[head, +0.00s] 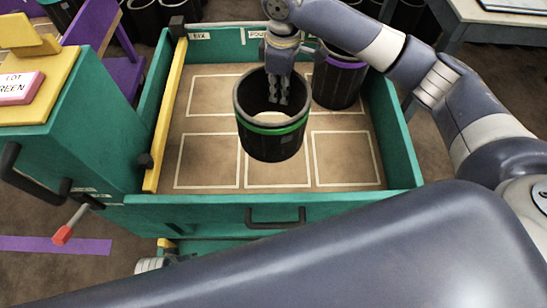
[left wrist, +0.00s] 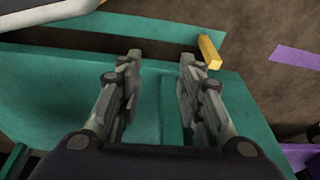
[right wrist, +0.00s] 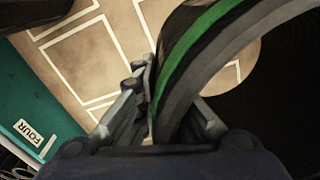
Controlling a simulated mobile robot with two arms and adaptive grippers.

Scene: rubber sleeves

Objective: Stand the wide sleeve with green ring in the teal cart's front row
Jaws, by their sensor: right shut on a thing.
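The wide black sleeve with a green ring (head: 273,146) is upright over the teal cart's (head: 260,212) tray, in the middle column. Its lower edge overlaps the middle front-row outline (head: 278,176); the picture does not clearly show its height above the floor. My right gripper (head: 278,98) reaches down into its mouth and is shut on its wall. The right wrist view shows the green band (right wrist: 193,42) between the fingers. My left gripper (left wrist: 160,60) is open and empty above a teal surface. The left and right front-row outlines are bare.
A black sleeve with a purple ring (head: 339,80) stands in the back right of the tray. A yellow bar (head: 166,115) runs along the tray's left side. Teal walls surround the tray. Several dark sleeves (head: 146,18) stand behind the cart.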

